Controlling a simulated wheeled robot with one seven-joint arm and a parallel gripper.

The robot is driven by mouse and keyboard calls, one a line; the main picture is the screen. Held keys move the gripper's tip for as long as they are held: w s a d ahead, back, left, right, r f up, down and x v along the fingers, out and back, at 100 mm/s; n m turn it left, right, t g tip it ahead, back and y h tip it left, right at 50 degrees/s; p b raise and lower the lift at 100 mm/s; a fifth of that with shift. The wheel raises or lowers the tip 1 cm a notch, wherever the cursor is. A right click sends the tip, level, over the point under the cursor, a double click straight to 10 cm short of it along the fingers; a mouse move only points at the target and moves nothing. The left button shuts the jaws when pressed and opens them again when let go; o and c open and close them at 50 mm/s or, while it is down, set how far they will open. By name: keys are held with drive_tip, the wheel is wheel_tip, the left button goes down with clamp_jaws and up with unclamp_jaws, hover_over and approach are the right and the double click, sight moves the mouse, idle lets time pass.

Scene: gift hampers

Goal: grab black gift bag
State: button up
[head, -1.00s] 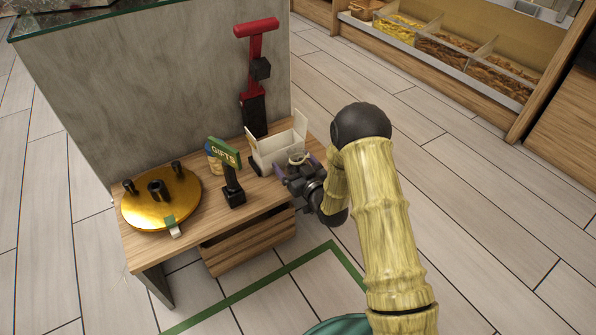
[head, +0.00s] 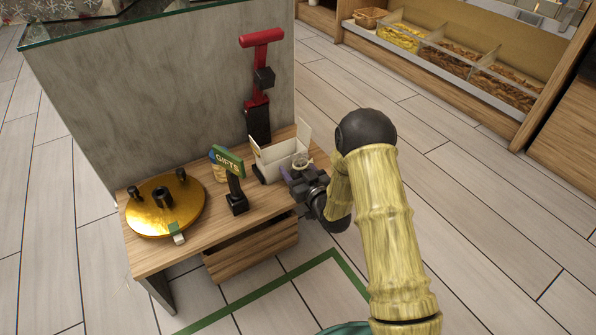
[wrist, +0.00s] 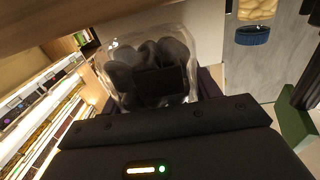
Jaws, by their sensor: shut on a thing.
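A clear-wrapped gift bag (wrist: 150,65) with dark, rounded contents and a black front patch is between my fingers in the wrist view. In the head view it is a small pale, clear top (head: 302,161) at the table's right end. My gripper (head: 297,173) is shut on this bag, just in front of the open white box (head: 280,157). The bag's lower part is hidden by my gripper. It looks roughly upright in the wrist view; whether it touches the table I cannot tell.
A green GIFTS sign (head: 229,161) on a black stand is left of my gripper, a blue-lidded jar (wrist: 252,34) behind it. A gold round tray (head: 150,220) lies at the table's left. A red-topped black device (head: 262,80) stands behind the white box. Open floor is on the right.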

wheel_tip(320, 180, up, 9)
drive_tip(key=p, duration=0.4)
drive_tip(key=shift+f, duration=0.1)
